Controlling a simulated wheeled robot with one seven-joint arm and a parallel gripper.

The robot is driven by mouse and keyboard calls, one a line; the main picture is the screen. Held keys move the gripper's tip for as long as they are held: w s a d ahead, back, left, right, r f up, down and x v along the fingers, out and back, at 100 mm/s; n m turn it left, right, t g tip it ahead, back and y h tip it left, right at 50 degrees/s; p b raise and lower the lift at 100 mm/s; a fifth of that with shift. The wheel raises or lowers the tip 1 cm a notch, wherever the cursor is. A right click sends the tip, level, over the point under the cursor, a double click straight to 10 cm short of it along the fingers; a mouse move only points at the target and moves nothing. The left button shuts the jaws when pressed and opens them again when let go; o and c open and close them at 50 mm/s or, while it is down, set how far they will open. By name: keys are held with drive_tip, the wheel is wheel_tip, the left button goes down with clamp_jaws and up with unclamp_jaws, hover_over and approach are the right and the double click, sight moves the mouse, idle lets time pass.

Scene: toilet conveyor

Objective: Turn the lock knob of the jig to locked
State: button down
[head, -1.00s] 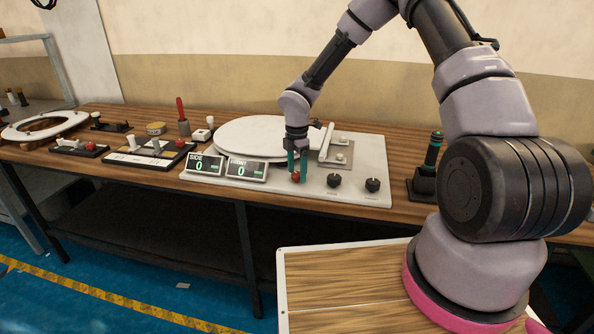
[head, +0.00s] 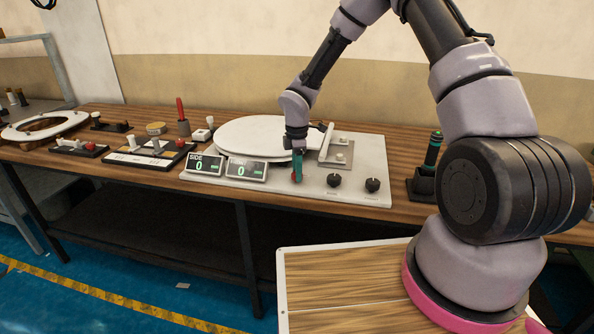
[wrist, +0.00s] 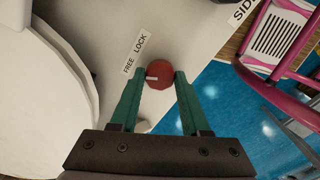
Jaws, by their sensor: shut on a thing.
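The red lock knob (wrist: 159,74) of the jig sits between the tips of my gripper's two green fingers in the wrist view. My gripper (head: 298,177) points down and is shut on this knob at the front of the jig's pale base plate (head: 360,195). In the head view the fingers hide most of the knob. A FREE LOCK label (wrist: 134,54) lies beside the knob on the plate. A small white mark shows on the knob's left side; I cannot tell for sure which word it points at.
Two black knobs (head: 334,180) (head: 372,185) stand right of my gripper. A white toilet seat (head: 262,132) lies behind. A black and green device (head: 430,165) stands further right.

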drive_tip(key=m, duration=0.7)
drive_tip(key=shift+a, duration=0.1)
drive_tip(key=m, duration=0.7)
idle(0.4)
drive_tip(key=shift+c, duration=1.9)
unclamp_jaws()
wheel_tip(320, 180, up, 11)
